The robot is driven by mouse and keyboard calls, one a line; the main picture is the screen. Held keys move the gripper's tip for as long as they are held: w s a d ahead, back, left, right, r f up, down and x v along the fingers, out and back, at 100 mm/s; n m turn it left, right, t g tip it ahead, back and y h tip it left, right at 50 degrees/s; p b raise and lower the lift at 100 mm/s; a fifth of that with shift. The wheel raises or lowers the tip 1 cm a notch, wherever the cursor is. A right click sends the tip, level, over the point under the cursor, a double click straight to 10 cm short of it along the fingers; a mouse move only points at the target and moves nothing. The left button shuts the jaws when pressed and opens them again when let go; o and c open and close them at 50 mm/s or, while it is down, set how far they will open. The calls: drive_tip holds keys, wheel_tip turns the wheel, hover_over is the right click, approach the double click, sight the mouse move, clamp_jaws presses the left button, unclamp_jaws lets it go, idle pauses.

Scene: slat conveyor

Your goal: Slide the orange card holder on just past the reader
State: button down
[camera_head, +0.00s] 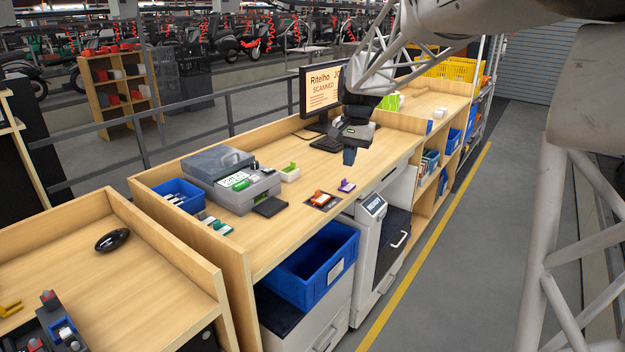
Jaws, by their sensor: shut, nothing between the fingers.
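The orange card holder (319,197) is small and sits on a flat dark pad (325,207), which looks like the reader, near the front edge of the wooden counter. It seems to lie on the pad, but the exact overlap is too small to tell.
A green-and-white holder (290,173) stands left of the orange one. Further left are a grey machine (235,183), another dark pad (270,207) and a blue bin (180,194). A keyboard (327,144) lies behind. A larger blue bin (313,267) sits below the counter's front edge.

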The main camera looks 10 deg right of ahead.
sight(314, 210)
drive_tip(key=w+d+f+m, duration=0.1)
drive_tip(key=w+f, duration=0.4)
drive_tip(key=w, duration=0.6)
drive_tip(key=w+d+f+m+g, duration=0.1)
drive_tip(key=w+f+m, duration=0.1)
drive_tip(key=w+f, duration=0.4)
drive_tip(key=w, duration=0.5)
drive_tip(key=shift+w+d+f+g+y, duration=0.2)
drive_tip(key=shift+w+g+y, duration=0.1)
drive_tip(key=shift+y, duration=0.1)
drive_tip(key=shift+s+f, duration=0.1)
drive_tip(key=shift+f, duration=0.1)
drive_tip(key=shift+x, duration=4.85)
drive_tip(key=shift+s+a, duration=3.65)
